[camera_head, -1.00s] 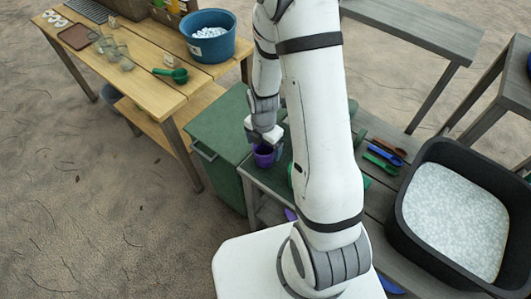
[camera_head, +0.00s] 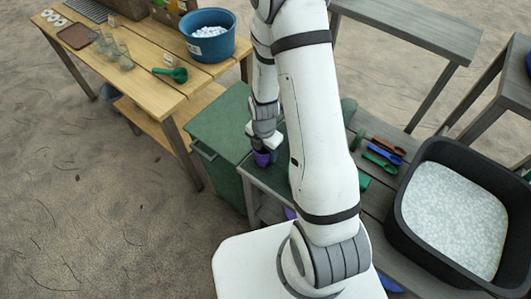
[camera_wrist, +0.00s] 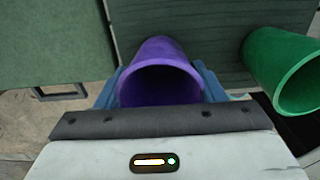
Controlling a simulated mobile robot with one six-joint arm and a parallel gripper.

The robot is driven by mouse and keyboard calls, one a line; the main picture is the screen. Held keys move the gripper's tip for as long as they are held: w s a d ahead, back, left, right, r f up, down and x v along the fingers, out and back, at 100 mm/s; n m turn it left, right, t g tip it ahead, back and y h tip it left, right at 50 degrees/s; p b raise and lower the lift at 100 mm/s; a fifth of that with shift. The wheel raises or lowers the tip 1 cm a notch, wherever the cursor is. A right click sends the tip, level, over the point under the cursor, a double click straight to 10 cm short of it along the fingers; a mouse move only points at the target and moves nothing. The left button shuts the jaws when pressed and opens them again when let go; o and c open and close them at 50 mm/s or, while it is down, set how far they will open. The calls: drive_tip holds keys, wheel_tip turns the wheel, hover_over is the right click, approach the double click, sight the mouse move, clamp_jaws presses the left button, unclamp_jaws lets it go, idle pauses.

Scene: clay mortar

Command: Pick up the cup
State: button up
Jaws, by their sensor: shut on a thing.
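A purple cup (camera_head: 262,159) stands near the left end of the grey table (camera_head: 262,178), beside the green cabinet. In the wrist view the purple cup (camera_wrist: 160,82) sits between the blue fingers of my gripper (camera_wrist: 158,90), its open mouth facing the camera. My gripper (camera_head: 262,145) is shut on the purple cup. I cannot tell whether the cup still touches the table. A green cup (camera_wrist: 285,70) stands to the right in the wrist view, apart from my gripper; my arm mostly hides it in the head view.
A green cabinet (camera_head: 215,130) adjoins the table on the left. Several coloured scoops (camera_head: 384,155) lie to the right of my arm. A black tub (camera_head: 425,215) of white pebbles is farther right. A wooden table (camera_head: 120,75) with a blue bucket (camera_head: 208,45) is at the upper left.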

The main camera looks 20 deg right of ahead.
drive_tip(key=shift+c, duration=1)
drive_tip(key=shift+r, duration=0.1)
